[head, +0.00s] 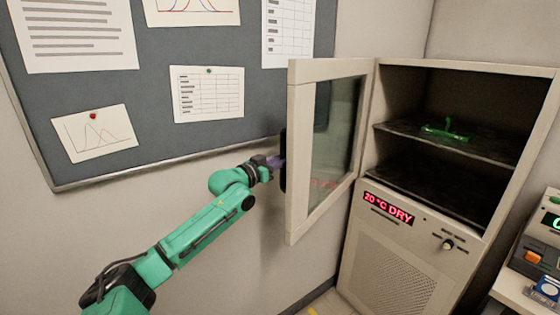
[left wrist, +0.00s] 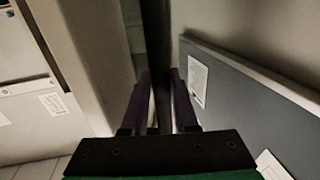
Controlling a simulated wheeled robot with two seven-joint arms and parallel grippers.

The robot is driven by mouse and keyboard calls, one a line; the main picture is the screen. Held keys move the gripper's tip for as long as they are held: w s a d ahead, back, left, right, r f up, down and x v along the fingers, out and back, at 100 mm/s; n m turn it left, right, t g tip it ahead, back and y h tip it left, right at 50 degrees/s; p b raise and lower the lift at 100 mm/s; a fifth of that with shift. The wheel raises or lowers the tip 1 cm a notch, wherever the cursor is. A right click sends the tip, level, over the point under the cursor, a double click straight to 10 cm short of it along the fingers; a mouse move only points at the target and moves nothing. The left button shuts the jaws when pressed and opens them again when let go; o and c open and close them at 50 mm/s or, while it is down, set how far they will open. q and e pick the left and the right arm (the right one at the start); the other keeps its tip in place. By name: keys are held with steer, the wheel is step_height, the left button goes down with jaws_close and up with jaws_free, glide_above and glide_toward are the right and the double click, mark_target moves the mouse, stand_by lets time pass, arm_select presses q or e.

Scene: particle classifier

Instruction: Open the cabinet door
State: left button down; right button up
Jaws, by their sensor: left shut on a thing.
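The cabinet (head: 405,240) stands at the right with its framed glass door (head: 302,75) swung wide open toward the wall. The door hinges at the cabinet's left side. A dark vertical handle (head: 284,165) is on the door's outer face near its free edge. My left gripper (head: 274,162) is at this handle, its tips partly hidden by it. In the left wrist view, its two purple fingers (left wrist: 162,90) lie on either side of the dark handle bar (left wrist: 157,40), shut on it. My right gripper is not in view.
Inside the cabinet, a small green object (head: 445,133) lies on the upper shelf (head: 490,146). A noticeboard (head: 215,50) with papers hangs on the wall behind my left arm. A machine (head: 535,245) stands on a table at the right edge.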

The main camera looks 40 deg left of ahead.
arm_select(q)
steer(key=shift+d+r, duration=0.1)
steer(key=shift+d, duration=0.1)
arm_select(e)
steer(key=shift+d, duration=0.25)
arm_select(q)
steer(key=c, duration=1)
jaws_free()
steer(key=shift+w, duration=0.25)
steer(key=s+b, duration=0.5)
steer(key=s, duration=0.9)
steer(key=shift+s+a, duration=0.1)
steer(key=shift+s, duration=0.15)
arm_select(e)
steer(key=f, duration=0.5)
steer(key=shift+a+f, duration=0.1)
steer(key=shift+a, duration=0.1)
